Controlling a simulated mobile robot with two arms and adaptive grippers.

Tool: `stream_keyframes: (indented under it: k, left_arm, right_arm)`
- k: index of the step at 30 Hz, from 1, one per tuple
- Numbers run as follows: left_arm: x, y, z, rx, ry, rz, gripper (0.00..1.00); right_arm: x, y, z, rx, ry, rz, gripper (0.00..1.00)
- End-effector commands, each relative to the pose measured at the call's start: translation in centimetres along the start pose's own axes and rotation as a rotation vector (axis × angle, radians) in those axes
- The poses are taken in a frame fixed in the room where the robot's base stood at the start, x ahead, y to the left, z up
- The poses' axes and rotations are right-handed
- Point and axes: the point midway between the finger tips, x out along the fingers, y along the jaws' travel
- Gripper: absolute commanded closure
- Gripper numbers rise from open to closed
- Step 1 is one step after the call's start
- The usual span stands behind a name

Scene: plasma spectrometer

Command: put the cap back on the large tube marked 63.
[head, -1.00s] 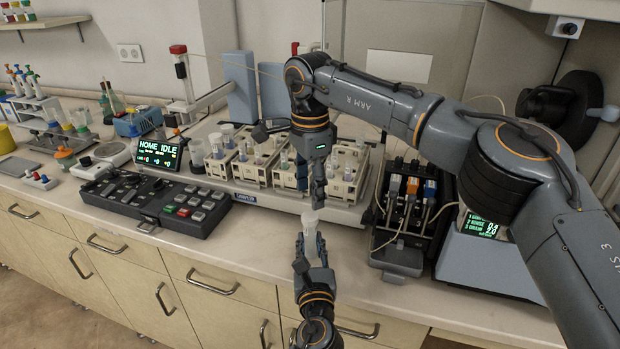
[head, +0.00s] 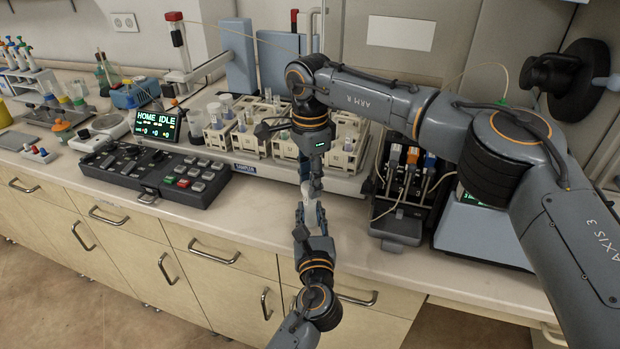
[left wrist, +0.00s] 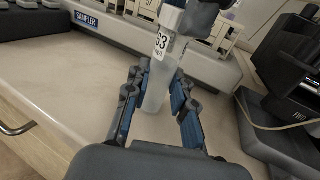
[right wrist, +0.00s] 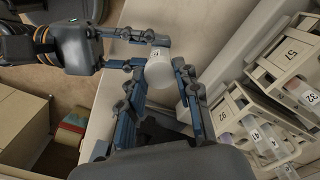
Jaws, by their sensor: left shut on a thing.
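The large tube marked 63 (left wrist: 160,75) stands nearly upright between the fingers of my left gripper (left wrist: 158,103), which is shut on it above the bench's front edge. In the head view my left gripper (head: 314,212) reaches up from below. My right gripper (head: 312,185) points down directly over it, at the tube's upper end. In the right wrist view a round white top (right wrist: 158,70), which looks like the cap, lies between the tips of my right gripper. Whether these fingers press on it, and whether it is seated on the tube, I cannot tell.
Behind are the sampler's cream racks (head: 285,143) with several tubes. A control panel (head: 155,175) lies to the left, and a black pump unit (head: 405,195) stands to the right. The bench front (head: 255,205) is clear between them.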

Motion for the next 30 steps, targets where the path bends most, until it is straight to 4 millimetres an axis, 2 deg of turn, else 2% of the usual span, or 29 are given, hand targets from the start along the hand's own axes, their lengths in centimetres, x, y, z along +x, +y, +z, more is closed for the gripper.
stream_keyframes:
  k: [8, 11, 14, 24, 30]
  left_arm:
    - [-0.01, 0.01, -0.05, 0.0, 0.001, 0.0, 1.0]
    - [0.0, 0.01, -0.05, 0.0, 0.001, 0.0, 1.0]
    - [-0.01, 0.01, -0.05, 0.0, 0.001, 0.0, 1.0]
    - [-0.01, 0.0, -0.05, 0.0, 0.001, 0.0, 1.0]
    - [-0.01, -0.01, -0.05, 0.0, 0.001, 0.0, 1.0]
  right_arm:
    - [-0.01, 0.01, 0.02, 0.006, 0.0, 0.0, 1.0]
    - [0.0, 0.01, 0.03, 0.075, 0.0, 0.001, 1.0]
    - [0.03, 0.02, 0.03, 0.243, 0.0, 0.001, 1.0]
    - [0.07, 0.0, 0.06, 1.013, 0.0, 0.0, 1.0]
    - [0.08, -0.01, 0.08, 1.369, -0.001, 0.001, 1.0]
